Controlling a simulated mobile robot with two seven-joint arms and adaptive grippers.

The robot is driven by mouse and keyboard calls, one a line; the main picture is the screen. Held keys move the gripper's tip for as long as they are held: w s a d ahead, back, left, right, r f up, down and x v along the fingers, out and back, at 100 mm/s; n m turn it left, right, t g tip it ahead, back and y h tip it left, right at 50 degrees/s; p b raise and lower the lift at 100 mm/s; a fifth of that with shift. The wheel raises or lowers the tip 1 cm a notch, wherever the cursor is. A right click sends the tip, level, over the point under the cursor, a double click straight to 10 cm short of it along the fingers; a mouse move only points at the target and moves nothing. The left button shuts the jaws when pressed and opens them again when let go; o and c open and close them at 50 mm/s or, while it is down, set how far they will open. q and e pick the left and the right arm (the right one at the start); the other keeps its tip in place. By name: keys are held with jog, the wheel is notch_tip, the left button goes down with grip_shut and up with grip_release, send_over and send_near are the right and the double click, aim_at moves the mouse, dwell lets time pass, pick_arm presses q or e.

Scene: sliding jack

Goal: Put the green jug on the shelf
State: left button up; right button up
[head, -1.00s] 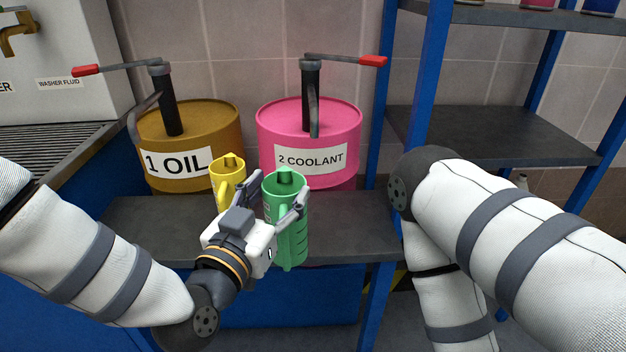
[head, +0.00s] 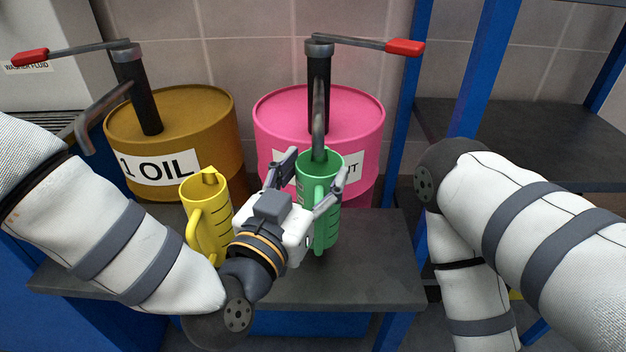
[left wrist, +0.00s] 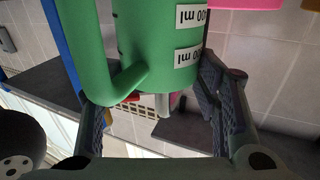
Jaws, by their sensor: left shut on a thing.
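The green jug (head: 331,218) is upright in front of the pink coolant barrel, with its open top just below the end of that barrel's curved spout. My left gripper (head: 314,180) is shut on the jug, a finger on each side. In the left wrist view the jug (left wrist: 160,40) fills the top middle, with its handle and volume labels showing. I cannot tell whether the jug's base touches the bench. The blue-framed shelf (head: 535,143) stands at the right; its dark board shows bare. My right gripper is out of view.
A yellow jug (head: 207,228) stands on the dark bench (head: 375,265), left of my left gripper. Behind are the brown oil barrel (head: 190,115) and pink coolant barrel (head: 270,112), both with red-handled pumps. A blue post (head: 405,80) separates the bench from the shelf.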

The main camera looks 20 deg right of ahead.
aim_at(309, 194)
pick_arm(q)
notch_tip(309, 194, down, 4)
jog(key=shift+w+f+b, duration=0.1)
jog(key=shift+f+b, duration=0.15)
jog(key=shift+b, duration=0.15)
jog(key=shift+w+a+r, duration=0.1)
jog(key=shift+a+r, duration=0.05)
jog(key=shift+r, duration=0.1)
jog(key=shift+c, duration=0.7)
jog(key=shift+r, duration=0.25)
jog(key=shift+s, duration=0.2)
jog(key=o, duration=1.7)
jog(key=shift+f, duration=0.1)
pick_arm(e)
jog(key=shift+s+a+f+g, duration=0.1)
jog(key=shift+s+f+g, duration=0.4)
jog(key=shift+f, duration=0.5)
pick_arm(q)
jog(key=shift+r, duration=0.2)
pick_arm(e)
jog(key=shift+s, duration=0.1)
